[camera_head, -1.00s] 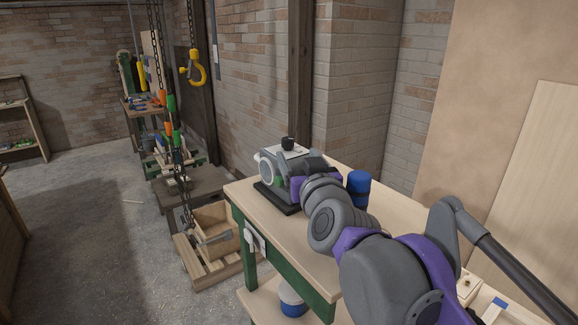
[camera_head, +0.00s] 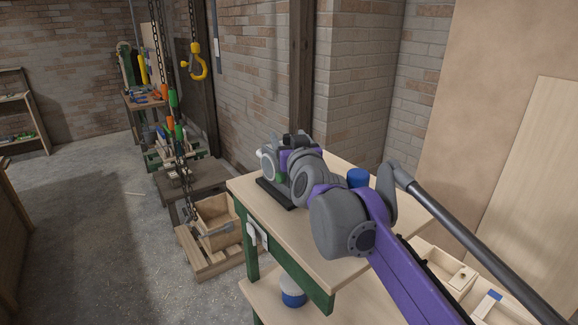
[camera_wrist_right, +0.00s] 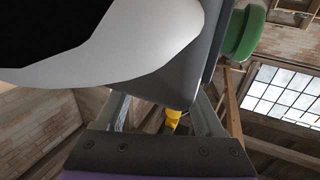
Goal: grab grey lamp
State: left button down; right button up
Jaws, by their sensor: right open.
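A grey-and-white device (camera_head: 266,163) on a black base (camera_head: 274,194) stands at the far left end of the workbench, partly hidden behind my right arm. My right gripper (camera_head: 294,141) is at its upper part, its fingertips hard to see there. In the right wrist view the gripper (camera_wrist_right: 162,106) is open, its fingers spread below a close grey body (camera_wrist_right: 172,82) with a white shell (camera_wrist_right: 150,30) and a green disc (camera_wrist_right: 245,33). Contact cannot be told. My left gripper is out of view.
The workbench (camera_head: 270,220) has a blue container (camera_head: 358,178) close to my right arm. A brick wall and a dark post (camera_head: 301,70) rise behind it. Chains with a yellow hook (camera_head: 196,65) hang at the left.

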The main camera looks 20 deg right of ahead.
jog(key=shift+s, duration=0.1)
jog(key=shift+c, duration=1.4)
grip_shut()
